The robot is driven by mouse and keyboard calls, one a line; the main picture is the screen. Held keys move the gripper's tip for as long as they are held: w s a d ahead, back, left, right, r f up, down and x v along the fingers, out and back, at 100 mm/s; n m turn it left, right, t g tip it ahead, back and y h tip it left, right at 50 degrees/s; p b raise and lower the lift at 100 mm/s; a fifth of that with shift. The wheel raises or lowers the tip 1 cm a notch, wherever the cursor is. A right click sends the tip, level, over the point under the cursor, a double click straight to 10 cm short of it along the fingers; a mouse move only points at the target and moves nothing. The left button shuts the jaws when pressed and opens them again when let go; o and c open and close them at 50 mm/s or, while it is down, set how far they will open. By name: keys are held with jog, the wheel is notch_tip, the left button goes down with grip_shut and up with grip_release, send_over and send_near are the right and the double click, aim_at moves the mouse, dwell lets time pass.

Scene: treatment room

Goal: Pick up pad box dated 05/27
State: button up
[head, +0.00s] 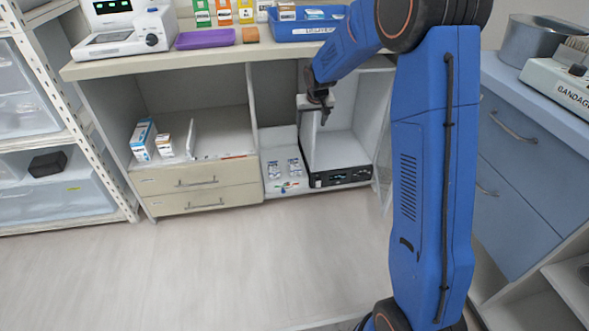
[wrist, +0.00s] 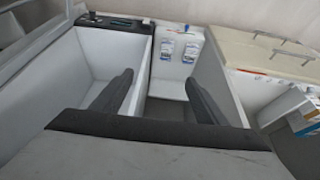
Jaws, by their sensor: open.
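My gripper (head: 321,113) hangs in the open bay under the counter, above a white compartment with a black front. In the wrist view my gripper (wrist: 158,88) is open, with two dark fingers apart and nothing between them. A white and blue box (head: 143,140) and a smaller white box (head: 165,146) stand on the left shelf, well left of my gripper. White and blue boxes (wrist: 289,106) also show at the right edge of the wrist view. Two small labelled packs (head: 273,170) (head: 294,166) lie in the narrow middle bay. No date is readable on any of them.
The counter (head: 210,64) overhangs the bays and carries a blue tray (head: 305,28), a purple case (head: 205,38) and a white device (head: 122,36). Upright partitions (head: 254,105) divide the bays. Drawers (head: 197,189) sit below the left shelf. The floor in front is clear.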

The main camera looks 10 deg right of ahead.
jog(key=w+a+f, duration=0.2)
jog(key=w+f, duration=0.6)
jog(key=f, duration=0.4)
send_near(295, 164)
jog(key=x, duration=0.4)
jog(key=shift+w+a+f, duration=0.1)
jog(key=shift+a+f, duration=0.1)
jog(key=shift+a, duration=0.2)
jog(key=shift+d+x, duration=0.15)
jog(key=shift+x, duration=1.35)
jog(key=shift+d+x, duration=0.1)
jog(key=shift+x, duration=1.35)
jog(key=shift+f, duration=0.3)
jog(key=shift+c, duration=0.7)
jog(key=c, duration=1)
jog(key=shift+r, duration=0.15)
